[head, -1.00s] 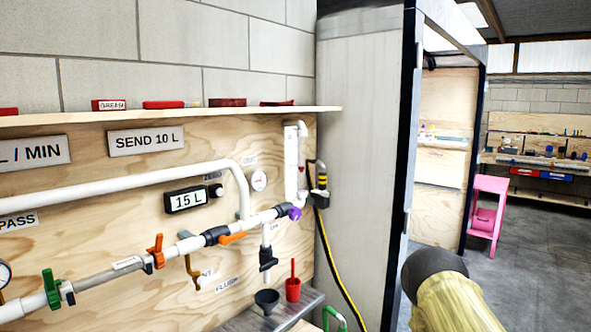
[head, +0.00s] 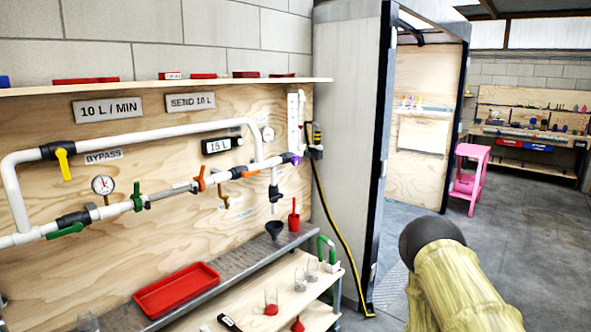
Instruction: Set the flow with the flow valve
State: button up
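White pipework runs along a plywood wall at the left. A purple knob (head: 294,160) sits at its right end, under a clear upright flow tube (head: 293,120). Other valve handles are orange (head: 201,178), another orange (head: 250,173), green (head: 137,196), green at the lower left (head: 65,231) and yellow on the upper bypass pipe (head: 64,163). No label that I can read names the flow valve. A sign (head: 108,108) reads 10 L / MIN and a display (head: 221,145) reads 15 L. My gripper is out of view; part of my arm shows at the lower right.
A metal shelf (head: 228,262) under the pipes bears a red tray (head: 177,289), a dark funnel (head: 275,229) and a red container (head: 294,222). A lower wooden shelf holds glassware. A grey panel (head: 345,140) stands right of the pipes. A pink stool (head: 470,178) stands on open floor.

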aim_at(296, 160)
jog(key=z, duration=0.95)
jog(key=i, duration=1.25)
jog(key=u, duration=0.6)
jog(key=i, duration=0.75)
jog(key=u, duration=0.8)
